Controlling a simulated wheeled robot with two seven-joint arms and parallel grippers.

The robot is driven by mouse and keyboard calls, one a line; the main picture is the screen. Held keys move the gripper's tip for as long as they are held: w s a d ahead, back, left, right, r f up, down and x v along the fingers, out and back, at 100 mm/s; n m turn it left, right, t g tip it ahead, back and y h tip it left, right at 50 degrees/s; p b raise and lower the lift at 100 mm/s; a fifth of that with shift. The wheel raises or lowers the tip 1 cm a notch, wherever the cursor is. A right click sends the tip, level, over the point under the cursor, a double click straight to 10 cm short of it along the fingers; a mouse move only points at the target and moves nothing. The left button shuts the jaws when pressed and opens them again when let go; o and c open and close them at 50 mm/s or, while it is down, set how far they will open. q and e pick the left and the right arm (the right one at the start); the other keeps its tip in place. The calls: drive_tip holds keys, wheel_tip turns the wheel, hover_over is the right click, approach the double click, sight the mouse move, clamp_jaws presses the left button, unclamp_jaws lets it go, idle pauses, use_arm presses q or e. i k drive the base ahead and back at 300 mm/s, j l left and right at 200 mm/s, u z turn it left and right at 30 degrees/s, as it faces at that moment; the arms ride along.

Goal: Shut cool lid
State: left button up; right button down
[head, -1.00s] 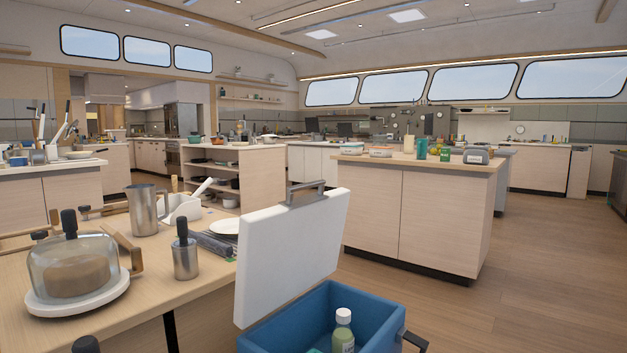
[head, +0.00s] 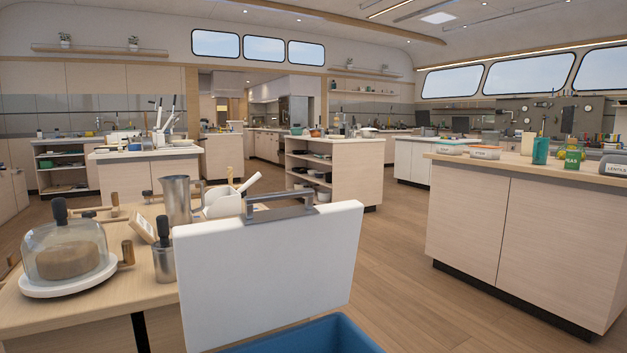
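The blue cooler (head: 318,337) is at the bottom centre of the head view, with only its upper rim and part of the inside showing. Its white lid (head: 262,268) stands open, nearly upright, along the cooler's far side. A grey handle (head: 280,207) is on the lid's top edge. Most of the cooler is cut off by the picture's lower edge, and its contents are out of view. Neither of my grippers shows in this view.
A wooden table (head: 75,310) at left holds a glass cake dome (head: 66,248), a metal pitcher (head: 177,200) and a steel canister (head: 164,262) near the lid. An island counter (head: 520,235) stands at right. Wooden floor (head: 400,285) between is clear.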

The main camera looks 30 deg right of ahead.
sight(251, 273)
drive_tip(key=l+u, duration=0.2)
drive_tip(key=l, duration=0.3)
drive_tip(key=l+u, duration=0.15)
drive_tip(key=l, duration=0.35)
drive_tip(key=l+u, duration=0.2)
drive_tip(key=l, duration=0.25)
drive_tip(key=k+l+u, duration=0.15)
drive_tip(key=l, duration=0.35)
drive_tip(key=k+l+u, duration=0.2)
drive_tip(key=l, duration=0.25)
drive_tip(key=i, duration=0.1)
